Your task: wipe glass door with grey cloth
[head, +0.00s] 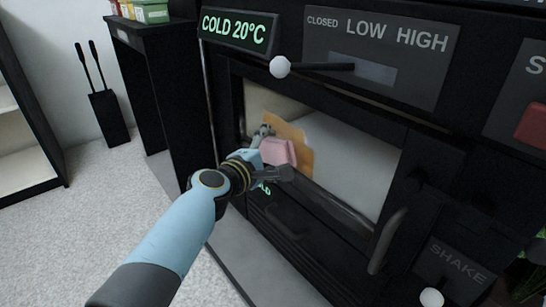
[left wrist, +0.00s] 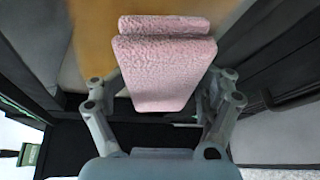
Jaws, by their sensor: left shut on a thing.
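The glass door (head: 352,165) is a window set in a black stove-like unit, with a pale interior behind it. An orange-brown smear (head: 300,132) lies on the left part of the glass; it also shows at the top of the left wrist view (left wrist: 85,50). My left gripper (head: 272,152) is shut on a pink, fuzzy cloth (head: 278,152), which looks pink rather than grey. The cloth is in front of the smear and hides part of it. In the left wrist view the cloth (left wrist: 160,70) sits between the two fingers. I cannot tell whether it touches the glass.
A white-knobbed lever (head: 280,67) sticks out above the glass, beside a "COLD 20°C" display (head: 237,30). A curved handle (head: 386,240) is at right. A black side table (head: 150,85) and a tool stand (head: 109,117) stand left. Pale carpet is open at lower left.

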